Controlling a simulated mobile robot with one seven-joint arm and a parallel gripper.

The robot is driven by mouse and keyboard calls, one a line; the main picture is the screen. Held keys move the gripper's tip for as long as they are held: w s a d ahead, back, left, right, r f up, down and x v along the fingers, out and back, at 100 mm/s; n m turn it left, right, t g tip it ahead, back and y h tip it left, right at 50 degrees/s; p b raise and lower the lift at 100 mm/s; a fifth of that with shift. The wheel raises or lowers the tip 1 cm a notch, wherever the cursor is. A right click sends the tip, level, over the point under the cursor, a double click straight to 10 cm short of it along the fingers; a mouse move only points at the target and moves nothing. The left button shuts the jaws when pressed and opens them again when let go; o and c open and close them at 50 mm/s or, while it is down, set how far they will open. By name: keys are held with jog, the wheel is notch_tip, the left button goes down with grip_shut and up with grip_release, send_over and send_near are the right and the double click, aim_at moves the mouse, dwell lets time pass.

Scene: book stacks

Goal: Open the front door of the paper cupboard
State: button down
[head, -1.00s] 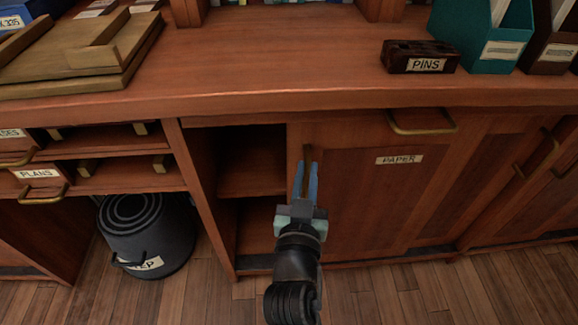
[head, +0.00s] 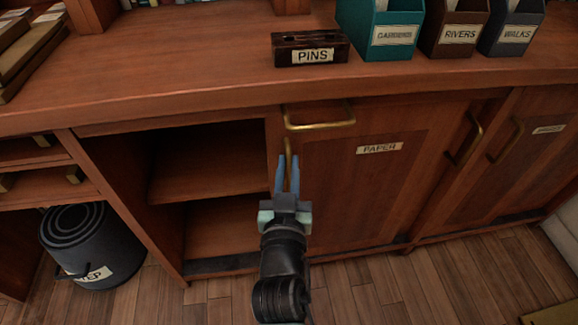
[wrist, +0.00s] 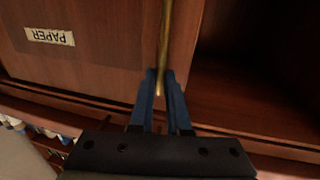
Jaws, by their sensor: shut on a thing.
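The paper cupboard's front door (head: 345,205) is a dark wood panel with a PAPER label (head: 379,148). It stands slid to the right, leaving a wide opening (head: 205,165) at its left. A slim upright brass handle (head: 289,150) is at the door's left edge. My gripper (head: 287,165) is shut on this handle, with its blue fingers on either side of it. In the wrist view the brass handle (wrist: 165,45) runs down between the fingertips (wrist: 160,82), and the PAPER label (wrist: 49,36) appears upside down. The fingers hide part of the handle.
A horizontal brass pull (head: 319,124) juts out just above the door handle. More brass handles (head: 470,140) stand to the right. A PINS box (head: 311,49) and file boxes (head: 375,35) are on the counter. A dark bin (head: 90,245) stands at lower left.

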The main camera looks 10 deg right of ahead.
jog(key=shift+f, duration=0.1)
jog(key=c, duration=0.9)
grip_release()
jog(key=s+a+p, duration=0.1)
jog(key=s+a, duration=0.1)
jog(key=s, duration=1)
jog(key=shift+s+a, duration=0.25)
jog(key=shift+s, duration=0.15)
